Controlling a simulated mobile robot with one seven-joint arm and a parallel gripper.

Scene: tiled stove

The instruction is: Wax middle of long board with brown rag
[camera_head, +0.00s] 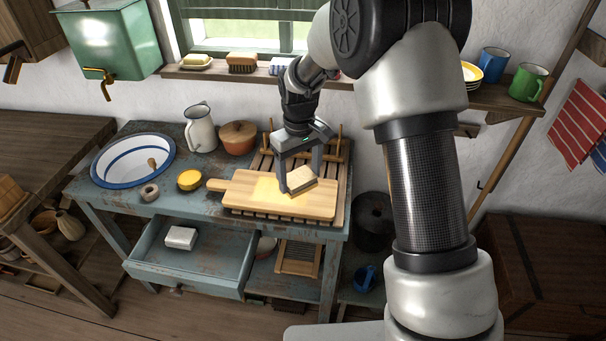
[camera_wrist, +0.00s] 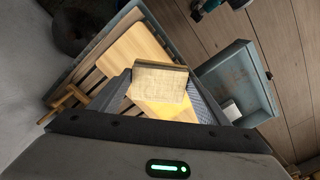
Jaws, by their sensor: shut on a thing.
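The long board (camera_head: 248,190) is pale wood with a handle at its left end. It lies on a slatted wooden rack on the blue-grey table. My gripper (camera_head: 299,188) is shut on a folded tan-brown rag (camera_head: 302,178), over the right-of-middle part of the board. In the wrist view the rag (camera_wrist: 158,82) sits between my fingers, with the board (camera_wrist: 137,52) beneath and beyond it. A glossier yellow patch shows on the board beside the rag. I cannot tell whether the rag touches the board.
A yellow round tin (camera_head: 191,180), a small grey ring-shaped thing (camera_head: 149,193), a white enamel basin (camera_head: 112,166), a jug (camera_head: 200,130) and a lidded brown pot (camera_head: 238,138) stand left and behind. The drawer (camera_head: 190,262) below is open with a white block (camera_head: 181,238) inside.

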